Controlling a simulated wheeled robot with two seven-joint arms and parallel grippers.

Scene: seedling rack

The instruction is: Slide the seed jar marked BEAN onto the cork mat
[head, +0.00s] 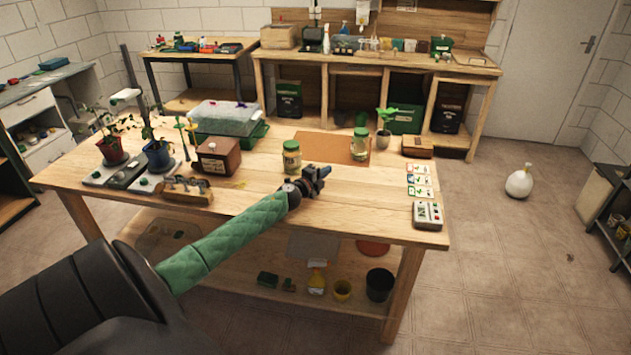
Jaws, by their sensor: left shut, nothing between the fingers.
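The cork mat (325,147) lies flat toward the back right of the wooden table. A seed jar with a green lid and tan contents (291,158) stands upright just outside the mat's front left corner. A second green-lidded jar (359,146) stands upright on the mat's right part. Any lettering on the jars is too small to read, so I cannot tell which is marked BEAN. My left gripper (324,172) is shut and empty, to the right of the first jar and in front of the mat, apart from both jars. My right gripper is out of view.
A small potted seedling (384,137) stands right of the mat, near a wooden box (417,147). Cards (419,180) and a grey device (428,215) lie at the right edge. A dark red-brown box (218,157) stands left. The table's front right is mostly clear.

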